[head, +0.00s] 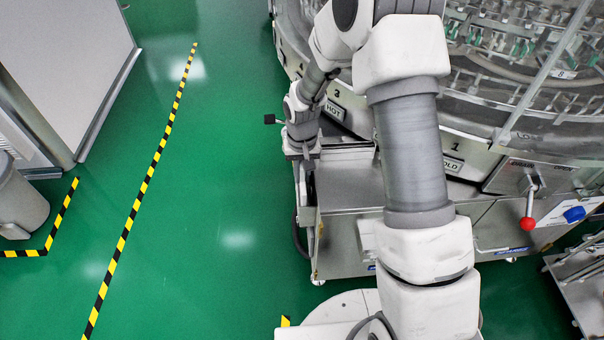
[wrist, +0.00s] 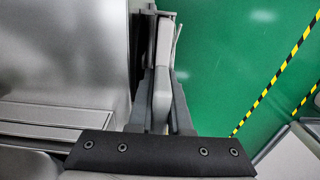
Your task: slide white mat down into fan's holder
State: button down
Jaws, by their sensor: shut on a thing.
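My gripper (wrist: 162,75) shows in the wrist view as two dark fingers beyond the black bar with screws. In the head view my gripper (head: 307,180) points down at the left end of the washer's steel deck. The mat cannot be made out there. The fan's holder cannot be told apart in either view, so whether the mat touches it is unclear.
The round washer (head: 500,75) stands at the upper right, above a steel deck (head: 345,190). A red-knobbed lever (head: 529,223) sticks out at the right. The green floor (head: 220,180) to the left is open, with a yellow-black stripe. A grey bin (head: 20,200) stands far left.

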jog(key=c, duration=0.8)
grip_release()
jog(key=shift+o, duration=0.2)
notch_tip(320, 180, up, 17)
jog(key=p, duration=0.6)
jog(key=shift+r, duration=0.2)
jog(key=shift+a, duration=0.1)
